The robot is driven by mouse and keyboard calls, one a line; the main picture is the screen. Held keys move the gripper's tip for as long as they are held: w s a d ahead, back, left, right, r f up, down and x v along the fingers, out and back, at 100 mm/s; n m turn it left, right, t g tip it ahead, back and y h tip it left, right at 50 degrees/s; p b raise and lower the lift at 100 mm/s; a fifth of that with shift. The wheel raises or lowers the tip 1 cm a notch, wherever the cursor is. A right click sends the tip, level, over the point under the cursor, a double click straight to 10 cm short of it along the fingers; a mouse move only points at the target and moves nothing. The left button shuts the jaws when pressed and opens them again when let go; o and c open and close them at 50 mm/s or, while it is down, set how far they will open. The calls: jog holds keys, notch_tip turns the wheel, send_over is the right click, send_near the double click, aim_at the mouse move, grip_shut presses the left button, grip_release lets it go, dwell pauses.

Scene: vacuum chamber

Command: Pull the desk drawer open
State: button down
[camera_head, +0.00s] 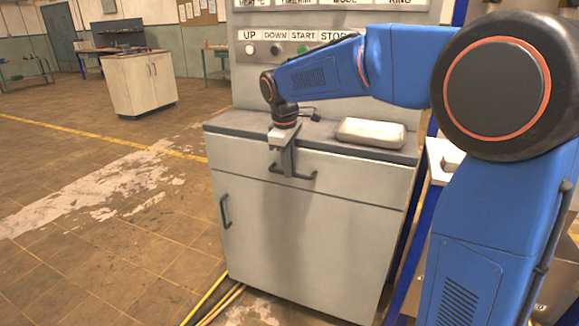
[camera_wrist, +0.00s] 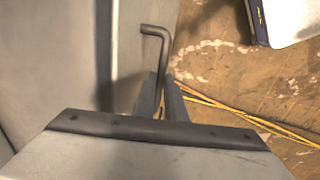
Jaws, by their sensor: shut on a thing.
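The desk is a grey cabinet with a dark worktop (camera_head: 232,122). Its wide top drawer (camera_head: 360,183) has a dark bar handle (camera_head: 306,177), and its front looks about flush with the door below. My gripper (camera_head: 287,168) reaches down in front of the drawer, with its fingers shut around the handle. In the wrist view my gripper (camera_wrist: 163,98) has its two fingers on either side of the handle (camera_wrist: 157,32), whose bent end sticks out beyond them. The part of the handle between the fingers is mostly hidden.
A pale tray-like box (camera_head: 370,132) lies on the worktop. A control panel (camera_head: 290,48) with buttons rises behind. The lower door (camera_head: 300,240) has its own handle (camera_head: 225,210). Yellow cables (camera_head: 212,298) lie by the base. The floor (camera_head: 110,240) to the left is clear.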

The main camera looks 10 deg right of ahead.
jog(key=s+a, duration=0.7)
jog(key=s, duration=0.3)
jog(key=s+a, duration=0.6)
jog(key=s, duration=0.4)
jog(key=shift+a, duration=0.35)
jog(key=shift+s+r, duration=0.1)
jog(key=c, duration=1.8)
grip_release()
jog(key=s+r, duration=0.1)
jog(key=r, duration=0.4)
jog(key=a+r, duration=0.1)
jog(key=r, duration=0.5)
jog(key=s+r, duration=0.1)
jog(key=r, duration=0.5)
jog(key=shift+s+a, duration=0.35)
jog(key=shift+a, duration=0.05)
